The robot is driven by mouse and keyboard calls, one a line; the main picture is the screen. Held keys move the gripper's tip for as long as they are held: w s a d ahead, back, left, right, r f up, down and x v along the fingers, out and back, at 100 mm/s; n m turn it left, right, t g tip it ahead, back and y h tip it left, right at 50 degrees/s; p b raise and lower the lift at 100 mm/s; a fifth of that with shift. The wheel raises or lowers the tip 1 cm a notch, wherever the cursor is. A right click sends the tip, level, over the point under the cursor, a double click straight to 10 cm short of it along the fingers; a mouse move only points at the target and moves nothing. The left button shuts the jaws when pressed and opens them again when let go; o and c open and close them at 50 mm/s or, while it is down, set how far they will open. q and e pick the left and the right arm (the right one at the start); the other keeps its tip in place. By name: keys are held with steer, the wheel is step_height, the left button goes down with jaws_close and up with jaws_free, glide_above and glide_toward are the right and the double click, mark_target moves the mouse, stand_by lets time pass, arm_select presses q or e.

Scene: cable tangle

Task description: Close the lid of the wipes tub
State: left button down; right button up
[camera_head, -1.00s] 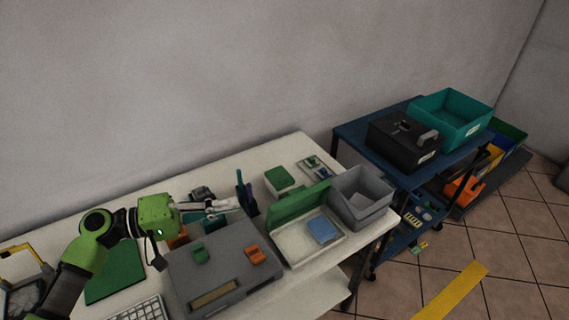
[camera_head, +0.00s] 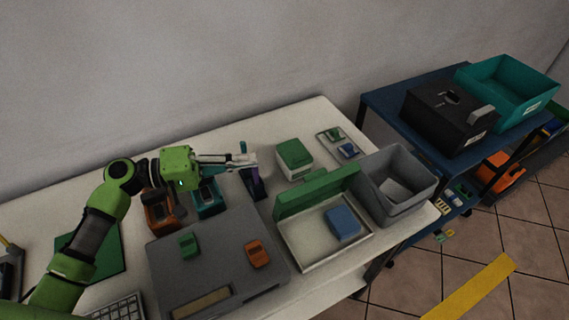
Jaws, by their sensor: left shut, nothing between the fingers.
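A small white tub with a green top (camera_head: 294,159) stands near the back of the white table; its lid looks shut from here. A wider, shallow white box (camera_head: 297,242) with a raised green lid (camera_head: 318,192) stands in front of it and holds a blue block (camera_head: 342,223). I cannot tell for sure which of the two is the wipes tub. My left gripper (camera_head: 252,158) is shut and empty, just left of the small tub and apart from it, over a dark holder. My right gripper is out of view.
A dark holder (camera_head: 256,186) stands under my left fingertips. A grey case (camera_head: 215,258) with a green and an orange item on it lies in front. A grey bin (camera_head: 400,190) stands right of the shallow box. A small tray (camera_head: 338,147) is at the back right.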

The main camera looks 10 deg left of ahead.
arm_select(q)
steer(key=d+f+p, duration=0.1)
steer(key=d+p, duration=0.4)
steer(key=d, duration=0.6)
steer(key=shift+s+d, duration=0.15)
steer(key=shift+d, duration=0.05)
steer(key=shift+f, duration=0.1)
steer(key=shift+s, duration=0.1)
steer(key=shift+s+d+m+y+b, duration=0.3)
steer(key=shift+s+d+m, duration=0.15)
steer(key=shift+s+m, duration=0.2)
steer(key=s+d+f+m+y+b, duration=0.1)
steer(key=s+d+f+m+b, duration=0.2)
steer(key=s, duration=0.5)
steer(key=shift+d+m+t+b, duration=0.3)
steer(key=shift+d+m+b, duration=0.35)
steer(key=shift+d, duration=0.55)
